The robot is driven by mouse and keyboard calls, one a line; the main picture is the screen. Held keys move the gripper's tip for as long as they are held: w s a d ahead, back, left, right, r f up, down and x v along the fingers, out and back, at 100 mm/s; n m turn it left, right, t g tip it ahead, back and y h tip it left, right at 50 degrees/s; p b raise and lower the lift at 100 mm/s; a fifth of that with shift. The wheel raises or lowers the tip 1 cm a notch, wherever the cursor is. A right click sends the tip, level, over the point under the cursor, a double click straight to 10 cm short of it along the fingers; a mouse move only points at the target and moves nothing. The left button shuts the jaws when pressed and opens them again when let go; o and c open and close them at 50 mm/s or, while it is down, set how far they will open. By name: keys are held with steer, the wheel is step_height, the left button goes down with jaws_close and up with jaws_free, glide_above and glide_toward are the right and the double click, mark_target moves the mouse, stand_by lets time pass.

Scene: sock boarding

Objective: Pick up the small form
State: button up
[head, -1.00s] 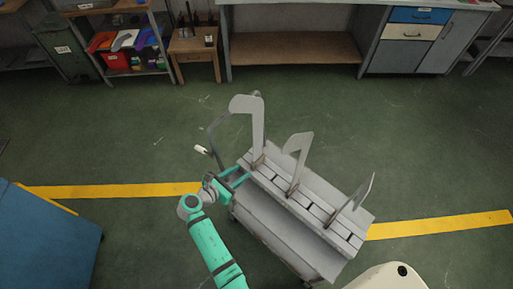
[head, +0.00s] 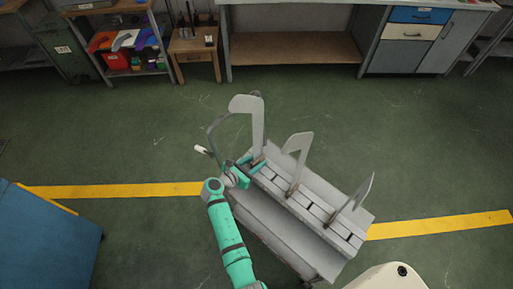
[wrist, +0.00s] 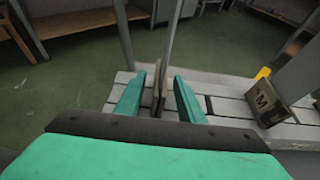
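Three flat grey sock forms stand upright in the slatted top of a grey trolley. The left form (head: 257,125) looks tallest, the middle form (head: 297,160) shorter, and the right form (head: 362,192) is seen nearly edge-on. My gripper (head: 253,161) is low at the left form. In the wrist view my gripper (wrist: 159,80) is open, with one teal finger on each side of the left form's wooden foot (wrist: 160,98), and gaps show on both sides. That form's size mark is not visible. The middle form's foot (wrist: 268,103) is marked M.
The trolley (head: 283,232) has a curved handle (head: 213,128) at its left end, close to my gripper. A blue block (head: 45,235) is at lower left. Workbenches and a small table (head: 195,48) line the back. Green floor is clear between.

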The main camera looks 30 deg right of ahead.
steer(key=shift+w+d+f, duration=0.1)
steer(key=shift+d+f, duration=0.05)
steer(key=shift+d, duration=0.05)
jaws_close()
step_height(320, 180, up, 18)
stand_by(2.0)
